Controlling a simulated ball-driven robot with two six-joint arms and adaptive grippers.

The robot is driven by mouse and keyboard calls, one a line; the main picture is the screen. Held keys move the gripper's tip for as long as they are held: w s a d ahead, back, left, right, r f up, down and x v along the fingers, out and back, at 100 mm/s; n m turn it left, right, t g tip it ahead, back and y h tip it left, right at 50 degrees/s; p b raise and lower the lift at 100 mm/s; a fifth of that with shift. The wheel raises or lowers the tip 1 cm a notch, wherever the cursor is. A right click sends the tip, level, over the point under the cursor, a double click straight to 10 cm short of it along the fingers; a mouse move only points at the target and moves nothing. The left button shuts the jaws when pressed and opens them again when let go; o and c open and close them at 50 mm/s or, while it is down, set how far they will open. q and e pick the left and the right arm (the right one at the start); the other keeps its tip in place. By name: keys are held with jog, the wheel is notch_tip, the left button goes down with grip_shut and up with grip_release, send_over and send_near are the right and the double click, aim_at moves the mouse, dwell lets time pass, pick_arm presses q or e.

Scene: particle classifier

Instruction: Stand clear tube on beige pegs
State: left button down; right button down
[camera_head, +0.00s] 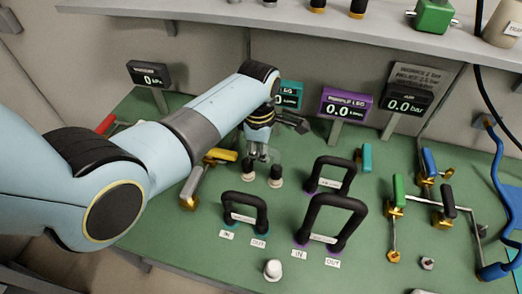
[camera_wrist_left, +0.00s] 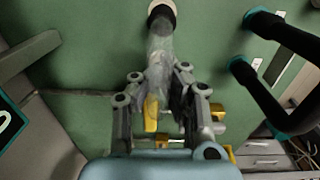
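The clear tube (camera_wrist_left: 160,62) shows in the left wrist view as a see-through, greyish shape between the fingertips of my left gripper (camera_wrist_left: 159,74). The fingers are closed on it. In the head view my left gripper (camera_head: 259,156) points down just above the beige pegs, and the tube is only a faint outline there. One peg (camera_wrist_left: 161,14) shows at the wrist view's top, at the tube's far end. I cannot tell whether they touch. My right gripper is not in view.
Two black loop handles, a small one (camera_head: 245,212) and a large one (camera_head: 330,222), stand to the right. Another black loop (camera_head: 331,176) is behind. A yellow-handled valve (camera_head: 219,156) is close left of the gripper. A white knob (camera_head: 273,269) stands in front.

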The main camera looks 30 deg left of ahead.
pick_arm(q)
jog(key=shift+f+b, duration=0.6)
jog(key=shift+f, duration=0.4)
jog(key=c, duration=2)
grip_release()
jog(key=o, duration=0.6)
jog(key=r, duration=1.2)
jog(key=shift+s, duration=0.2)
jog(key=shift+s, duration=0.1)
